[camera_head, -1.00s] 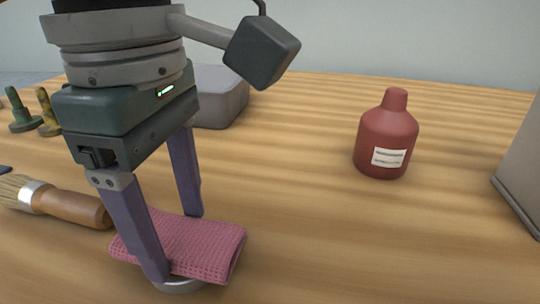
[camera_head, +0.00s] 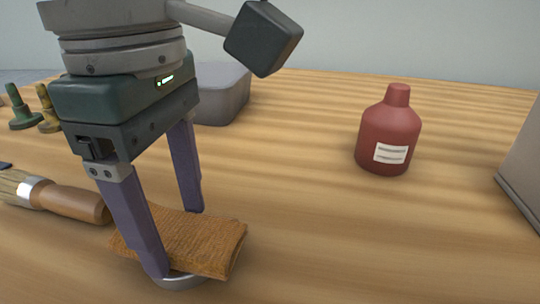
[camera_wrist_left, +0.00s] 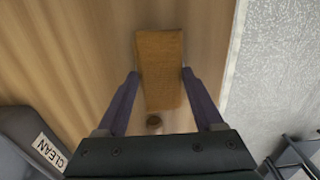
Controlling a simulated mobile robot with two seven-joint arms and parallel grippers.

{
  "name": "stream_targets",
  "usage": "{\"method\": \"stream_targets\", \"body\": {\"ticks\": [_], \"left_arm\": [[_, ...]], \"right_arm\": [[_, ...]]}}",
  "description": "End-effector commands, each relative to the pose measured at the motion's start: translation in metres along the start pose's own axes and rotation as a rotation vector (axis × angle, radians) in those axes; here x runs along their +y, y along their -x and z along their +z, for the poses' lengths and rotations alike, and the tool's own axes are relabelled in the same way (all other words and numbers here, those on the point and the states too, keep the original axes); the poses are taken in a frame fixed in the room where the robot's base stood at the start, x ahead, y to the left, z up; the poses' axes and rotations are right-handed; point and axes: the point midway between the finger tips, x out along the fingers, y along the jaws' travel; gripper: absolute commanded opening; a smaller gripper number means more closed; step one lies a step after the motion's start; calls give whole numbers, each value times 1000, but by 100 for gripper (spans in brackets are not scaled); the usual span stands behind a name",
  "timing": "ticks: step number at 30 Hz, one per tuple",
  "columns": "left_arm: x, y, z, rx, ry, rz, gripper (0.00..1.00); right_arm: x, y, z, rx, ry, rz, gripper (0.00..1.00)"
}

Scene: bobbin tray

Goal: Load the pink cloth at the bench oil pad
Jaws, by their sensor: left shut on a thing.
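The folded cloth (camera_head: 205,240) is orange-brown now, not pink. It lies on a shallow round metal dish (camera_head: 182,284), likely the oil pad, which is mostly hidden beneath it. My left gripper (camera_head: 178,242) points down and is shut on the cloth, one finger on each side. In the left wrist view the cloth (camera_wrist_left: 160,70) lies between the two fingers (camera_wrist_left: 158,76). A small dark brown round thing (camera_wrist_left: 153,122) shows near its lower end. My right gripper is not in view.
A red bottle (camera_head: 388,135) stands to the right. A brush (camera_head: 65,200) lies at the left, near the gripper. Green (camera_head: 24,110) and yellow (camera_head: 46,110) bobbin-like pieces and a grey box (camera_head: 222,95) stand behind. A box labelled CLEAN (camera_wrist_left: 35,140) shows in the wrist view.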

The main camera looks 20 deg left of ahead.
Motion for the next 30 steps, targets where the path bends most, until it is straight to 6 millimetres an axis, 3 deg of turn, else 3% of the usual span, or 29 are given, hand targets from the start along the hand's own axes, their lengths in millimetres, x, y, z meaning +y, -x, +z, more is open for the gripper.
{"method": "stream_targets", "body": {"ticks": [16,30], "left_arm": [[0,1,-1,5,3,-2,24],[0,43,0,2,1,0,24]], "right_arm": [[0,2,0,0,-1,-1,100],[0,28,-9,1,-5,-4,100]]}}
